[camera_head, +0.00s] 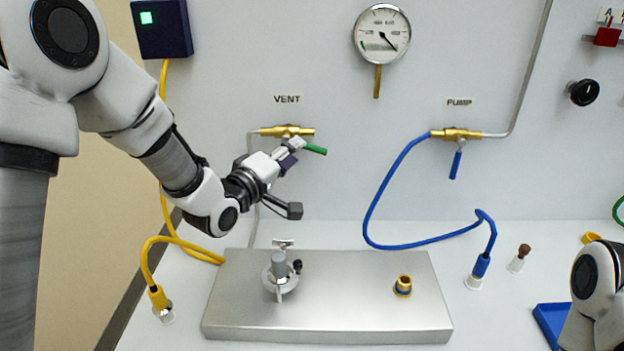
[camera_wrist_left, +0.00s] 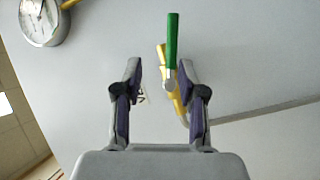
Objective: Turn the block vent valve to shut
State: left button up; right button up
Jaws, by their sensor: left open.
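The vent valve (camera_head: 287,131) is a brass body on the wall panel under a "VENT" label. Its green lever (camera_head: 314,149) points right and slightly down in the head view. My left gripper (camera_head: 291,183) is just below the valve, with its upper finger overlapping the lever's inner end in the picture. In the left wrist view, my left gripper (camera_wrist_left: 160,75) is open and empty. The green lever (camera_wrist_left: 171,42) stands ahead of the right finger's tip there; I cannot tell whether they touch. My right gripper is out of view.
A pump valve (camera_head: 455,134) with a blue lever is to the right. A pressure gauge (camera_head: 381,34) hangs above. A metal block (camera_head: 340,300) with a grey knob (camera_head: 279,265) and a brass port (camera_head: 403,286) lies on the bench below. A blue hose (camera_head: 372,195) curves across the wall.

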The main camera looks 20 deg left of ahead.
aim_at(309, 149)
pick_arm(q)
jog(key=p+x, duration=0.1)
jog(key=x, duration=0.2)
jog(key=f+x, duration=0.1)
jog(key=x, duration=0.3)
jog(key=shift+f+p, duration=0.25)
jog(key=shift+p, duration=0.1)
jog(key=shift+w+f, duration=0.1)
jog(key=shift+w, duration=0.2)
jog(key=shift+s, duration=0.1)
grip_shut()
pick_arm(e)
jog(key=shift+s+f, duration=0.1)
